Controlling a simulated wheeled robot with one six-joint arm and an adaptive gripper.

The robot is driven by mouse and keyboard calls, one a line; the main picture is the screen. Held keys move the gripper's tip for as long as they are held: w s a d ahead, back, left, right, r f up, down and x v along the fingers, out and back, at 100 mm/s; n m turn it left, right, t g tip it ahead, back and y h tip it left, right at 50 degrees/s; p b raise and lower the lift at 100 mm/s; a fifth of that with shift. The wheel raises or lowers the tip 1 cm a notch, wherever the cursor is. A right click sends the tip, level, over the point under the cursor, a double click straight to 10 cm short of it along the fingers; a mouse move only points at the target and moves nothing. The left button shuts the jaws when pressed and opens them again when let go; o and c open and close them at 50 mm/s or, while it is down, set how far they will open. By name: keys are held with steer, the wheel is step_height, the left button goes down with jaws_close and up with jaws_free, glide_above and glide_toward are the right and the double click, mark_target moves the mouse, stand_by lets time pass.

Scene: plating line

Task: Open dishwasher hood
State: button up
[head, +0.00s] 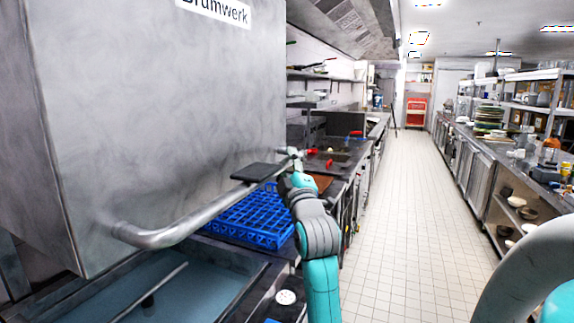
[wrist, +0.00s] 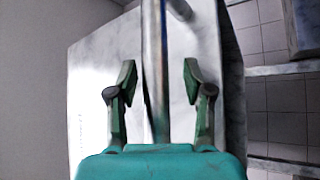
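The dishwasher hood (head: 170,110) is a large grey metal box with a "Brumwerk" label, filling the left of the head view. Its long bar handle (head: 205,212) runs across the front, and the bar also stands upright in the wrist view (wrist: 155,70). My gripper (head: 293,158) is at the far end of the handle in the head view. In the wrist view my gripper (wrist: 160,82) is open, its two green fingers on either side of the bar with a gap at each side. The head view shows the fingertips only small and partly hidden.
A basin (head: 180,295) with a thin rod lies below the hood's near end. A tiled aisle (head: 390,220) is clear to the right, with shelves (head: 540,95) of dishes along its far side.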

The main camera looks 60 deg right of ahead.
steer(key=v, duration=0.7)
steer(key=shift+s+a, duration=0.15)
steer(key=shift+f, duration=0.1)
step_height(320, 180, up, 3)
steer(key=s+a, duration=0.2)
steer(key=x, duration=1)
steer(key=shift+w+d+r, duration=0.15)
steer(key=shift+w+r, duration=0.05)
steer(key=shift+r, duration=0.25)
jaws_close()
